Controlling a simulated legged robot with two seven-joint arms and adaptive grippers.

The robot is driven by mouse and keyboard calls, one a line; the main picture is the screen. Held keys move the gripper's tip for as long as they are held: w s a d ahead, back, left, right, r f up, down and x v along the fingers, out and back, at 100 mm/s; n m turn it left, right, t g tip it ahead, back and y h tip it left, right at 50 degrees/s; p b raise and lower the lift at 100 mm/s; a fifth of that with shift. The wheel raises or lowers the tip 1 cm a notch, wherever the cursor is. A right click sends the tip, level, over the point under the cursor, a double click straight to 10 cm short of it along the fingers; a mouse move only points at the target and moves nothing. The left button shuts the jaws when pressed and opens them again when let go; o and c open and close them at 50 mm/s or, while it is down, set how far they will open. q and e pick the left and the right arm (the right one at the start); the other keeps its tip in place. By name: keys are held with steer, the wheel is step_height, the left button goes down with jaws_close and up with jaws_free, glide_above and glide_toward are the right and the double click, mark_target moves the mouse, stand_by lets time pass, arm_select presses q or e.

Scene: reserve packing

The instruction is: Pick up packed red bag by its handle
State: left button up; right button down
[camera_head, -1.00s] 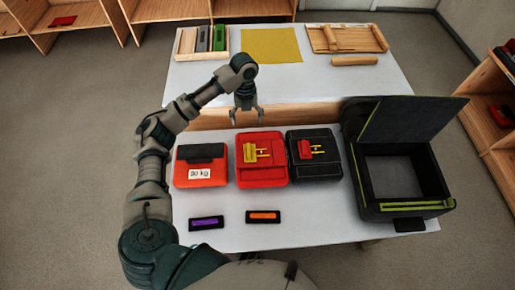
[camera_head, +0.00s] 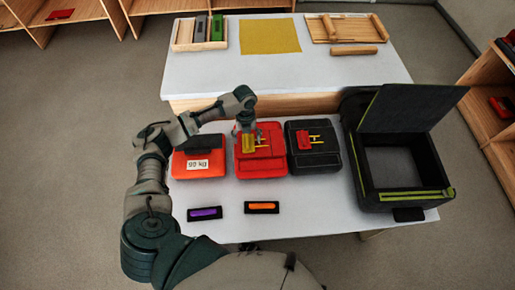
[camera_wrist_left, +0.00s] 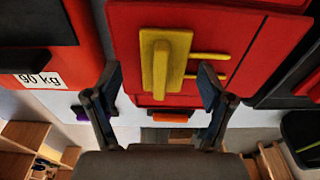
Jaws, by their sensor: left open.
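The red bag (camera_head: 262,166) lies on the near table, between an orange-red case and a black case. It has a yellow handle (camera_head: 248,145) on its upper face, with two thin yellow bars beside it. In the left wrist view the yellow handle (camera_wrist_left: 161,62) stands between the spread fingers, over the red face of the bag (camera_wrist_left: 225,20). My left gripper (camera_head: 246,128) is open above the far part of the bag, and its wrist view shows both fingertips (camera_wrist_left: 160,75) apart with nothing clamped. Whether a finger touches the handle, I cannot tell. My right gripper does not show.
The orange-red case (camera_head: 198,169) with a "90 kg" label is close on the left, the black case (camera_head: 325,160) close on the right. A large open black box (camera_head: 370,190) stands further right. Purple (camera_head: 204,213) and orange (camera_head: 262,207) strips lie in front. A second table (camera_head: 300,80) is behind.

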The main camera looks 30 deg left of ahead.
arm_select(q)
steer(key=shift+d+f, duration=0.4)
steer(key=shift+f, duration=0.05)
steer(key=shift+d+f, duration=0.1)
steer(key=shift+d, duration=0.25)
steer(key=shift+s+a, duration=0.1)
steer(key=shift+a, duration=0.3)
steer(key=c, duration=0.7)
steer(key=shift+a+f, duration=0.1)
steer(key=shift+a, duration=0.2)
steer(key=c, duration=0.8)
steer(key=shift+s, duration=0.1)
jaws_close()
steer(key=shift+d, duration=0.25)
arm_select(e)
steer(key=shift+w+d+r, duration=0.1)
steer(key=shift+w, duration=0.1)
